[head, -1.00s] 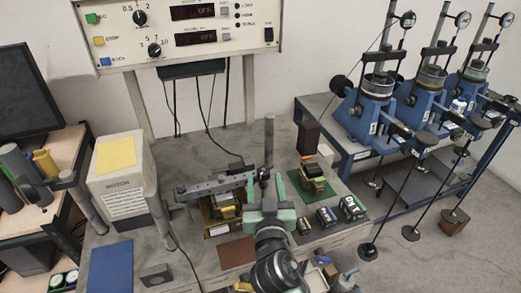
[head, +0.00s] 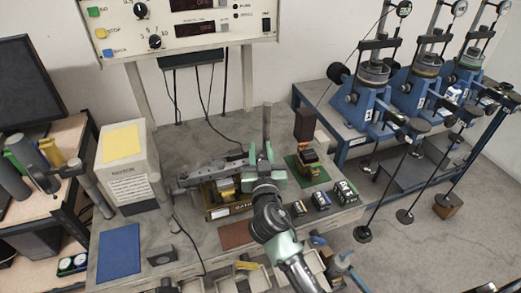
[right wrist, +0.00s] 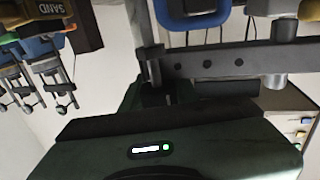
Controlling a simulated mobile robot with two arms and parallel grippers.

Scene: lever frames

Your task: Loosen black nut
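In the head view, a dark upright post (head: 266,120) rises behind my right gripper (head: 264,152). A grey lever bar (head: 205,174) runs left from there. My right gripper's two pale green fingers stand apart, one on each side of the post's lower part. Whether they touch anything there is hidden. I cannot make out the black nut for certain; my gripper covers that area. In the right wrist view the lever bar (right wrist: 225,60) with dark holes crosses close in front of my dark gripper body, and a grey cylinder hangs from it.
A wooden-based device (head: 228,208) sits under the bar. Blue lever frames (head: 365,100) stand at back right.

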